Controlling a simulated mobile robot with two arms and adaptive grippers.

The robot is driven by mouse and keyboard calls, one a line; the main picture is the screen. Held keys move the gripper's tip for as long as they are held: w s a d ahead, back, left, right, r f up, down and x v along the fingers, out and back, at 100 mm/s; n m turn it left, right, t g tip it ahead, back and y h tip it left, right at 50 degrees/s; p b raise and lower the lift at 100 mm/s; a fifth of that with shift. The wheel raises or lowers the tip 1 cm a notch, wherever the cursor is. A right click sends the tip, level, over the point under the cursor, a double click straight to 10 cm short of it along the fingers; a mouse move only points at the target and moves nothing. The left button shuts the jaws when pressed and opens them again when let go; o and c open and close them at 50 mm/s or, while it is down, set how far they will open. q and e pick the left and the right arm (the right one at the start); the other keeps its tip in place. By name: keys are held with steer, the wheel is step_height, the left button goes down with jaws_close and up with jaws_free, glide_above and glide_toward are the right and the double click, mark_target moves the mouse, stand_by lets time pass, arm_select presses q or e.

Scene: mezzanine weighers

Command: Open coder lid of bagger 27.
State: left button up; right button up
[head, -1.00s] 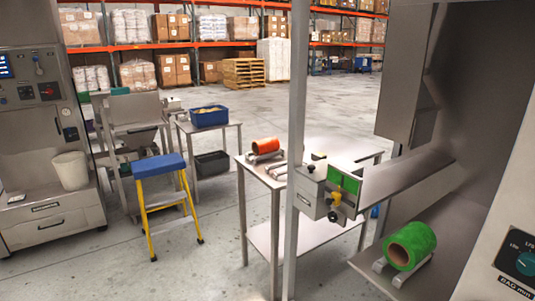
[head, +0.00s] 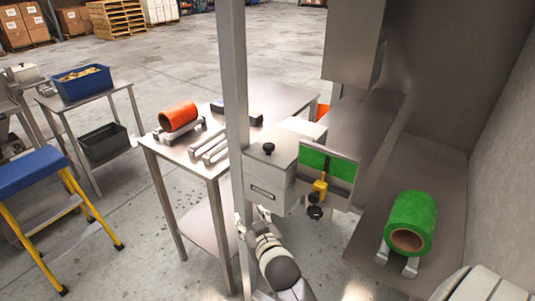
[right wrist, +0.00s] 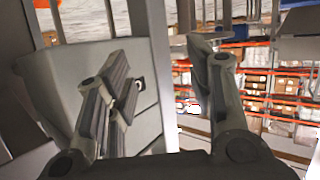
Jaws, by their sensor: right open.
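The coder (head: 270,170) is a pale grey box beside a grey upright post, with a black knob on top and a small unreadable label on its front. To its right is a framed green panel (head: 318,160) with a yellow part and a black knob below. The coder's cover looks closed. My right gripper (head: 252,219) is open and empty, just below the coder's front and close to the post. In the right wrist view its fingers (right wrist: 165,68) are spread, with a grey box face behind the left finger. My left gripper is not in view.
A green film roll (head: 413,222) lies on a cradle on the steel shelf at right. A steel table (head: 290,100) with an orange roll (head: 178,116) stands behind the post (head: 233,80). A blue-topped yellow step stool (head: 30,170) stands at left. Floor between is clear.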

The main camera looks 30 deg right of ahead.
mark_target(270, 149)
steer(key=s+d+r+m+t+h, duration=0.1)
steer(key=s+d+r+h, duration=0.15)
steer(key=r, duration=0.65)
steer(key=s+d+r+m+t+h, duration=0.1)
steer(key=s+d+r+m+t, duration=0.15)
steer(key=r, duration=0.55)
steer(key=shift+n+g, duration=0.25)
steer(key=shift+g, duration=0.2)
steer(key=x, duration=0.2)
steer(key=r+x, duration=0.1)
steer(key=x, duration=0.1)
steer(key=shift+w+d, duration=0.25)
steer(key=shift+w, duration=0.1)
steer(key=p+x, duration=0.1)
steer(key=x, duration=0.4)
steer(key=shift+w+f, duration=0.1)
steer(key=shift+w, duration=0.05)
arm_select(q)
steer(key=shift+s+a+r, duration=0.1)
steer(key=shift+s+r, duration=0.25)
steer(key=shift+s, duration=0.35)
arm_select(e)
steer(key=shift+w+d, duration=0.3)
steer(key=shift+w, duration=0.25)
steer(key=shift+c, duration=0.3)
steer(key=shift+f, duration=0.1)
jaws_close()
